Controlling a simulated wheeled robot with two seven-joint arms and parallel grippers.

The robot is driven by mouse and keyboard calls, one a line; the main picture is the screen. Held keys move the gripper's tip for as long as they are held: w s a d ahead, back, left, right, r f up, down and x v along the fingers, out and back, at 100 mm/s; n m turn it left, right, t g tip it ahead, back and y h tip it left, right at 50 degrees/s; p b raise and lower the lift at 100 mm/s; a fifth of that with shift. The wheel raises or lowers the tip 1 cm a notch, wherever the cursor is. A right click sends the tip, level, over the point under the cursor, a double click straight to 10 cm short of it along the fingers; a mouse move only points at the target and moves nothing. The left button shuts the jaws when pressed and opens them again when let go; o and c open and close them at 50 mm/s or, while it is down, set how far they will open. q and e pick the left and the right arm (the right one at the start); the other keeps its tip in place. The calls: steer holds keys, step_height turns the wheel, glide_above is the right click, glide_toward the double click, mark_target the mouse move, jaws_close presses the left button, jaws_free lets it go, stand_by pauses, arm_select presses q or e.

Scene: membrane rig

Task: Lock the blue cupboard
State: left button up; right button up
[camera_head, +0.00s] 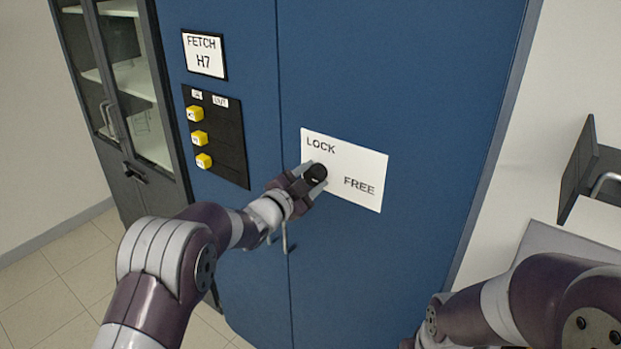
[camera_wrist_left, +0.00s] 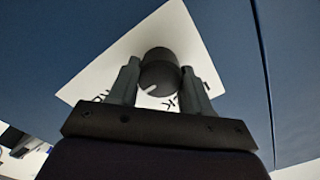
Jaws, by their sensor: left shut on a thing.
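The blue cupboard (camera_head: 400,60) fills the middle of the head view, its two doors meeting at a vertical seam. A white plate (camera_head: 355,165) on its right door reads LOCK at upper left and FREE at lower right. My left gripper (camera_head: 312,178) is shut on the black round knob (camera_head: 315,172) at the plate's left part. In the left wrist view the knob (camera_wrist_left: 160,72) sits between both fingers of the left gripper (camera_wrist_left: 160,88). A pale mark on the knob points toward the lower left there. The fingers partly hide the plate's lettering. My right gripper is not visible.
The left door carries a FETCH H7 sign (camera_head: 205,54) and a black panel (camera_head: 229,150) with three yellow blocks. Door handles (camera_head: 285,238) hang just below my left gripper. A glass-fronted cabinet (camera_head: 125,80) stands left. Grey furniture (camera_head: 590,215) is at the right.

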arm_select(q)
steer(key=n, duration=0.3)
steer(key=shift+r+n, duration=0.1)
steer(key=shift+n, duration=0.3)
steer(key=n+p, duration=0.1)
steer(key=n, duration=0.3)
steer(key=shift+r+n+p, duration=0.1)
steer(key=shift+n+p, duration=0.2)
steer(key=shift+p, duration=0.1)
steer(key=n+p, duration=0.2)
steer(key=n, duration=0.3)
steer(key=shift+w+r, duration=0.1)
steer(key=shift+a+n+p, duration=0.1)
steer(key=shift+n+p, duration=0.8)
steer(key=shift+n, duration=1.2)
steer(key=o, duration=1.1)
steer(key=shift+c, duration=0.2)
steer(key=shift+f, duration=0.2)
